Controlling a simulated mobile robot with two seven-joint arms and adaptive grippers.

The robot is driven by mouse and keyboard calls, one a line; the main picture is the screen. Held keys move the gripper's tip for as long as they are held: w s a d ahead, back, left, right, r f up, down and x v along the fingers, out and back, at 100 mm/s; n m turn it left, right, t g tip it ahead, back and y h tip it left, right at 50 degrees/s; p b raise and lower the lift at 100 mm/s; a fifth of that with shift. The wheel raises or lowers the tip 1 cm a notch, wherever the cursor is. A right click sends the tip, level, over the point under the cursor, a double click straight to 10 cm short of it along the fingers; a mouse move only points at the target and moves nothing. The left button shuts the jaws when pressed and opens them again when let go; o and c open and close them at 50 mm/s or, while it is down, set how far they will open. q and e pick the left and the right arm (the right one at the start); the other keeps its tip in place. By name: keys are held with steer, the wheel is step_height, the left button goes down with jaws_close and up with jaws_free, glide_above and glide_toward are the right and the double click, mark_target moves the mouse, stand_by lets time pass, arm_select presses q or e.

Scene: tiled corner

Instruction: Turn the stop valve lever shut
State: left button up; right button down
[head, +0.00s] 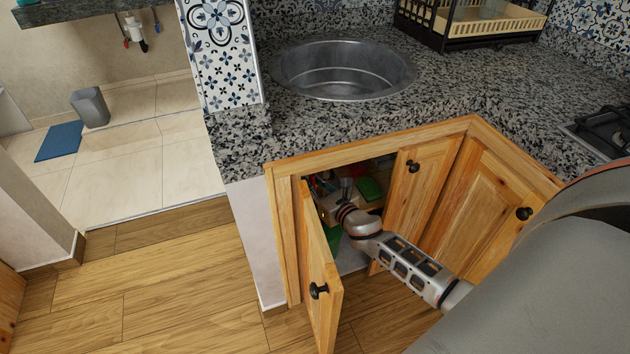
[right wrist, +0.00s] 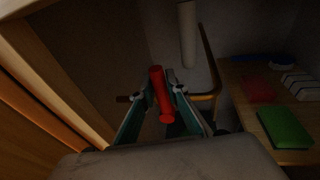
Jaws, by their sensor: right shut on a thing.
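The red stop valve lever (right wrist: 161,95) shows in the right wrist view as a red bar pointing toward the camera. My right gripper (right wrist: 160,91) has its fingers on both sides of the lever and is shut on it. In the head view my right arm reaches through the cabinet opening under the sink, and the right gripper (head: 346,188) is inside the dim cabinet. I cannot make out the lever for sure in the head view. The valve body is mostly hidden behind the fingers and the lever. My left gripper is not in view.
The left cabinet door (head: 319,270) stands open beside my arm, and another door (head: 411,200) is on the right. Inside, a white pipe (right wrist: 187,35) hangs beyond the gripper. A wooden shelf (right wrist: 238,98) at right bears a green pad (right wrist: 284,127) and other small things.

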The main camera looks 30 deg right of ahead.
stand_by(0.3)
steer(key=c, duration=2)
jaws_free()
steer(key=shift+o, duration=0.2)
steer(key=s+r, duration=0.2)
steer(key=s, duration=0.9)
steer(key=shift+s+a, duration=0.3)
steer(key=shift+s, duration=0.1)
